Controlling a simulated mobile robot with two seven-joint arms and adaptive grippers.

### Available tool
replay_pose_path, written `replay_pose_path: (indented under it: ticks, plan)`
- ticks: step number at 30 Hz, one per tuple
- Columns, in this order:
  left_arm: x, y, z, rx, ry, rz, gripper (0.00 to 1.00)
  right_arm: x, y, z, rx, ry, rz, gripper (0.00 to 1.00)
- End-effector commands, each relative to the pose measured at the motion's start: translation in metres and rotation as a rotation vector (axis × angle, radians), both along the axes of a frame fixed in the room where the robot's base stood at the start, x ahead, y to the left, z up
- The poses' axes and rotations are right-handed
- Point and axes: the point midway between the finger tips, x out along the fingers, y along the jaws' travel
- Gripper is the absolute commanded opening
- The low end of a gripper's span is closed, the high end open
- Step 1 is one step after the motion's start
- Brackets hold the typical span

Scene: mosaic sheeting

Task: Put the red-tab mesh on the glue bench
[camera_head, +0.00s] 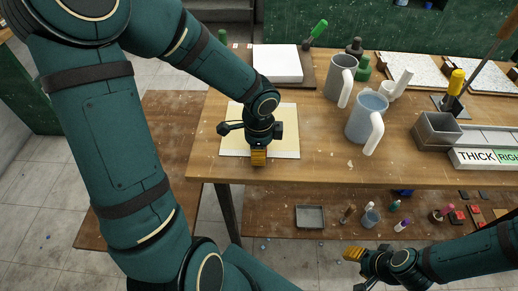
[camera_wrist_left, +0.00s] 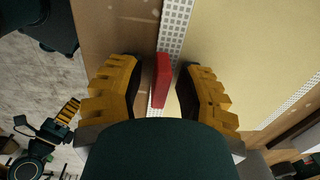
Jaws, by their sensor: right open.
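The mesh is a cream sheet with a pale border (camera_head: 288,146), lying flat on the wooden bench top near its front left. Its white perforated edge (camera_wrist_left: 176,32) and red tab (camera_wrist_left: 161,80) show in the left wrist view. My left gripper (camera_head: 258,158) points down at the sheet's front edge. In the left wrist view its yellow fingers (camera_wrist_left: 158,92) are open, one on each side of the tab, with gaps between. The tab is hidden in the head view. My right gripper (camera_head: 354,264) is open and empty, low in front of the bench. I cannot tell which surface is the glue bench.
A grey jug (camera_head: 341,78) and a blue-filled jug (camera_head: 364,122) stand right of the sheet. A white block (camera_head: 277,63) lies behind it. A grey bin (camera_head: 437,130) and a "THICK" label (camera_head: 471,156) are at right. A lower shelf holds a small tray (camera_head: 310,216) and bottles.

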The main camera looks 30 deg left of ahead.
Motion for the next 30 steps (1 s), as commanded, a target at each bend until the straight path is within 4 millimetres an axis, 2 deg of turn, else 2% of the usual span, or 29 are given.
replay_pose_path:
  ticks: [10,14,24,30]
  plan:
    - [0.000,0.000,0.007,0.000,-0.001,0.001,0.34,-0.001,0.000,0.006,0.000,0.002,0.001,0.47]
    - [0.000,0.000,0.029,0.003,-0.003,0.001,0.34,-0.002,0.000,0.015,0.001,0.005,0.001,0.47]
    - [-0.003,-0.002,0.098,0.001,-0.004,0.002,0.34,0.002,0.000,0.038,-0.001,-0.003,-0.008,0.47]
    - [-0.004,-0.002,0.119,0.001,-0.002,0.001,0.34,0.004,-0.001,0.044,-0.002,-0.008,-0.012,0.47]
